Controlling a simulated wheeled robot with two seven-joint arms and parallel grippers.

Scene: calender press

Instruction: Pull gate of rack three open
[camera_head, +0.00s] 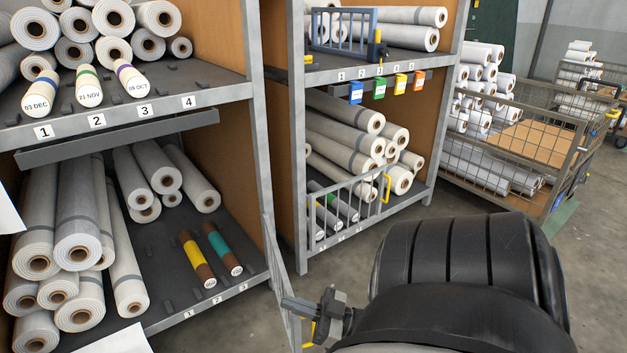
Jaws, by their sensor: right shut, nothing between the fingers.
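A grey barred gate (281,285) stands swung out from the right post of the near left rack (262,130). I see it nearly edge-on. A yellow handle (308,334) shows at its lower free side, partly hidden by my arm. My right gripper (300,307) is shut and empty, beside or across the gate near that handle; I cannot tell if they touch. Another barred gate (345,205) with a yellow handle (386,187) stands across the lower shelf of the middle rack (300,130). No label reading rack three is legible. My left gripper is not in view.
A small blue-grey gate (344,28) stands on the middle rack's upper shelf, above several coloured tags (379,88). Rolls (75,240) fill the shelves. A wire cage trolley (520,140) stands at right. The floor (400,232) between is clear; my black arm covers the front.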

